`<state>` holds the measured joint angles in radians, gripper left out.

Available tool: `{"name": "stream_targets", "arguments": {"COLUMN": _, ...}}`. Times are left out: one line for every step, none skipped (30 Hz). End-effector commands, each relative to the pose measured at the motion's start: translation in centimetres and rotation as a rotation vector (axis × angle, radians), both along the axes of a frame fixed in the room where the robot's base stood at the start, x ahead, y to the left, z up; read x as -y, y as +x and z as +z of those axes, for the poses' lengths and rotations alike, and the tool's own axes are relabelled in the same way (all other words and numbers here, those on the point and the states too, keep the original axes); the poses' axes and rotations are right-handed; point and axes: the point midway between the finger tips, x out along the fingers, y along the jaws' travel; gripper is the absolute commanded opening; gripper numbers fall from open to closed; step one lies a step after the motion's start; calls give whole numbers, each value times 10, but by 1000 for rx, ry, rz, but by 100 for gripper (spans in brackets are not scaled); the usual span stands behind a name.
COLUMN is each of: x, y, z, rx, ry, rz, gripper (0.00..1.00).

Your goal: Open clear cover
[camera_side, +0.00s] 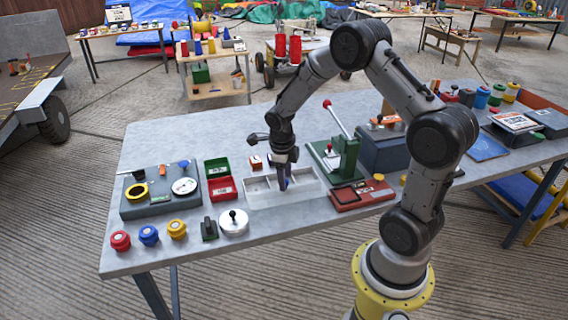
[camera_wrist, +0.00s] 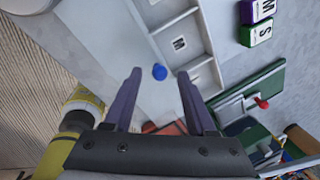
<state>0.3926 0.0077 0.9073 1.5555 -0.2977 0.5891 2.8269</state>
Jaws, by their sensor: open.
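A pale tray (camera_side: 254,201) with compartments sits near the front middle of the grey table. My gripper (camera_side: 284,184) points down over the tray. Its purple fingers (camera_wrist: 160,73) are open, with the knob between their tips in the picture. I cannot tell whether they touch it.
A green lever press (camera_side: 347,157) and a red box (camera_side: 362,194) stand close right of the tray. Red and green bins (camera_side: 222,189) are close left. A silver dish with a black knob (camera_side: 233,222) and several coloured jars (camera_side: 149,235) are at the front left.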

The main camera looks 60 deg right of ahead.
Motion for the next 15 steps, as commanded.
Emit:
{"name": "stream_targets", "arguments": {"x": -1, "y": 1, "z": 7, "rx": 3, "ry": -2, "rz": 2, "gripper": 56}}
{"name": "stream_targets", "arguments": {"x": -2, "y": 1, "z": 12, "rx": 3, "ry": -2, "rz": 2, "gripper": 56}}
{"name": "stream_targets", "arguments": {"x": -3, "y": 1, "z": 19, "rx": 6, "ry": -3, "rz": 2, "gripper": 56}}
{"name": "stream_targets", "arguments": {"x": -4, "y": 0, "z": 25, "rx": 5, "ry": -2, "rz": 2, "gripper": 56}}
{"name": "stream_targets", "arguments": {"x": -5, "y": 0, "z": 31, "rx": 6, "ry": -2, "rz": 1, "gripper": 56}}
{"name": "stream_targets", "arguments": {"x": -7, "y": 0, "z": 40, "rx": 8, "ry": -3, "rz": 0, "gripper": 56}}
{"name": "stream_targets", "arguments": {"x": -8, "y": 0, "z": 46, "rx": 7, "ry": -3, "rz": 1, "gripper": 56}}
{"name": "stream_targets", "arguments": {"x": -10, "y": -1, "z": 53, "rx": 6, "ry": -2, "rz": 1, "gripper": 56}}
{"name": "stream_targets", "arguments": {"x": -11, "y": 0, "z": 62, "rx": 7, "ry": -3, "rz": 2, "gripper": 56}}
{"name": "stream_targets", "arguments": {"x": -13, "y": -1, "z": 68, "rx": 6, "ry": -3, "rz": 2, "gripper": 56}}
{"name": "stream_targets", "arguments": {"x": -14, "y": -1, "z": 74, "rx": 6, "ry": -2, "rz": 2, "gripper": 56}}
{"name": "stream_targets", "arguments": {"x": -16, "y": -1, "z": 83, "rx": 7, "ry": -2, "rz": 2, "gripper": 56}}
{"name": "stream_targets", "arguments": {"x": -17, "y": -2, "z": 88, "rx": 5, "ry": -2, "rz": 1, "gripper": 56}}
{"name": "stream_targets", "arguments": {"x": -18, "y": -2, "z": 94, "rx": 6, "ry": -2, "rz": 1, "gripper": 56}}
{"name": "stream_targets", "arguments": {"x": -19, "y": -2, "z": 101, "rx": 5, "ry": -2, "rz": 1, "gripper": 56}}
